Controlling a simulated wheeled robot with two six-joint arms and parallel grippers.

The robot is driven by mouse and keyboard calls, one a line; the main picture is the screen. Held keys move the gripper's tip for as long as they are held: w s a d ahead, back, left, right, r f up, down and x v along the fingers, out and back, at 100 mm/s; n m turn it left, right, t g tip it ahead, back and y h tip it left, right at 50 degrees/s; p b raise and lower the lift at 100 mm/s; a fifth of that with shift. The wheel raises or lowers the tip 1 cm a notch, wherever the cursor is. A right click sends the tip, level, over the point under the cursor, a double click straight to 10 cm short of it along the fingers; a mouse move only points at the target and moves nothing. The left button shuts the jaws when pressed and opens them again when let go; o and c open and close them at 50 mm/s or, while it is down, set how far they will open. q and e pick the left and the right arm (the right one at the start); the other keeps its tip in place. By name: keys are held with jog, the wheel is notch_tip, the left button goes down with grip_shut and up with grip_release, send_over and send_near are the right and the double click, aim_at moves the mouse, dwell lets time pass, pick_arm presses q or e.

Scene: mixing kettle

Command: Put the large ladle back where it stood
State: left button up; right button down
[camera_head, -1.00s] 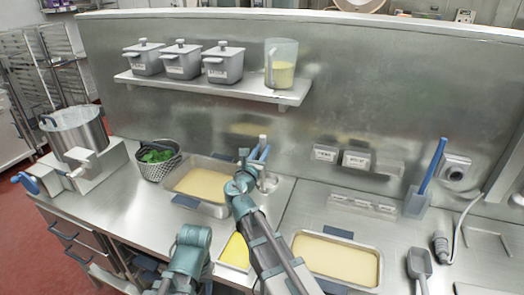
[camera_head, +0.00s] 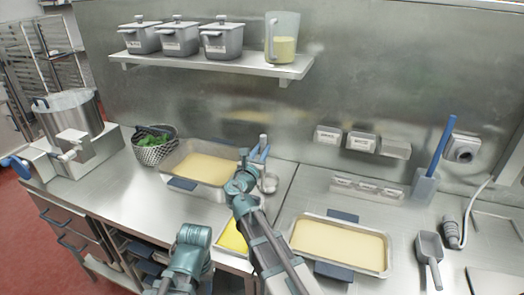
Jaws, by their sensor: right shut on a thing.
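My right gripper (camera_head: 258,157) is beyond the middle of the counter, beside the right end of a tray of pale yellow filling (camera_head: 208,167). It is shut on the upright handle of what looks like the large ladle (camera_head: 263,141). A small round metal cup (camera_head: 269,184) shows just below and right of the fingers. I cannot tell whether this cup is the ladle's bowl or a separate holder. The fingers hide part of the handle. My left arm shows at the bottom, but its gripper is out of view.
A kettle (camera_head: 70,112) and a mesh basket of greens (camera_head: 153,148) stand at left. Another filled tray (camera_head: 340,246), a scoop (camera_head: 430,252) and a holder with a blue-handled tool (camera_head: 425,187) are at right. A wall shelf (camera_head: 215,62) carries lidded pots and a jug.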

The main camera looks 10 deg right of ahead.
jog(key=shift+f+b, duration=0.3)
jog(key=shift+b, duration=0.1)
dwell(0.4)
jog(key=shift+c, duration=0.7)
grip_release()
jog(key=v, duration=0.8)
dwell(0.5)
dwell(0.4)
